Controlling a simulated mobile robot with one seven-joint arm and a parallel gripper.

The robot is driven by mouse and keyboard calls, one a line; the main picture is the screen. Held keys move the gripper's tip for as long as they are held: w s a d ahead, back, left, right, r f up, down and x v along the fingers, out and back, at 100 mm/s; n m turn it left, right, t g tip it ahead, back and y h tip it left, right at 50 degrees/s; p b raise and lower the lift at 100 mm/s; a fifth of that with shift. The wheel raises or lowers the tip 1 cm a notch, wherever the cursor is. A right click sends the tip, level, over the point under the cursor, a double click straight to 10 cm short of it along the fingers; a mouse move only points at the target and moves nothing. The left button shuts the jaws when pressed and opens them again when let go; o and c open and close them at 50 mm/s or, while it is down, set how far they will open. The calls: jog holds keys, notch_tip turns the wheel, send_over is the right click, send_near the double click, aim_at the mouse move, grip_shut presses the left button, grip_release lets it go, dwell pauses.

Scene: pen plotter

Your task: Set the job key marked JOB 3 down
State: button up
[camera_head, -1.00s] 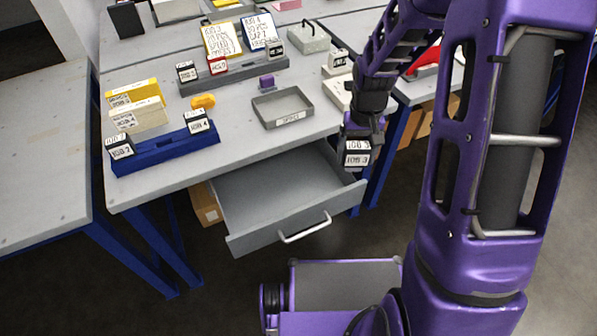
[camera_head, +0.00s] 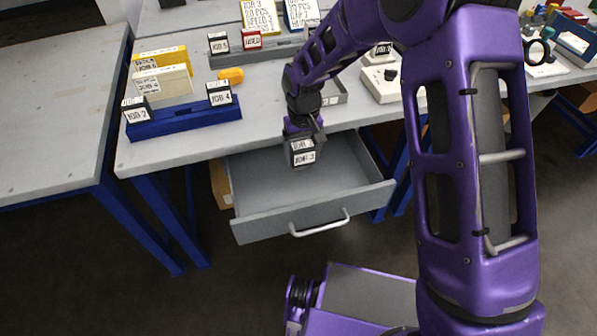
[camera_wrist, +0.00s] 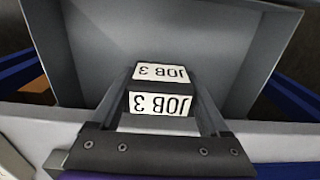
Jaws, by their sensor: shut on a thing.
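The job key marked JOB 3 (camera_head: 302,152) is a dark block with white labels. My gripper (camera_head: 303,138) is shut on it and holds it over the open grey drawer (camera_head: 262,178). In the wrist view the JOB 3 key (camera_wrist: 160,88) sits between the two fingers (camera_wrist: 160,100), its labels upside down. The drawer interior (camera_wrist: 170,40) behind it looks empty. I cannot tell exactly how high the key is above the drawer floor.
A blue rack (camera_head: 180,120) holds the JOB 2 key (camera_head: 137,110) and JOB 4 key (camera_head: 220,93), with a gap between them. A yellow object (camera_head: 231,75) lies behind it. A grey tray (camera_head: 333,93) is partly hidden by my arm. The drawer handle (camera_head: 319,224) projects at the front.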

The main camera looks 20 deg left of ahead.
aim_at(304, 145)
notch_tip(304, 145, down, 8)
jog(key=shift+d+f+b, duration=0.1)
jog(key=shift+f+b, duration=0.05)
jog(key=shift+b, duration=0.4)
jog(key=shift+f, duration=0.1)
jog(key=o, duration=1.2)
notch_tip(304, 145, up, 12)
jog(key=shift+r+p, duration=0.1)
jog(key=shift+p, duration=0.85)
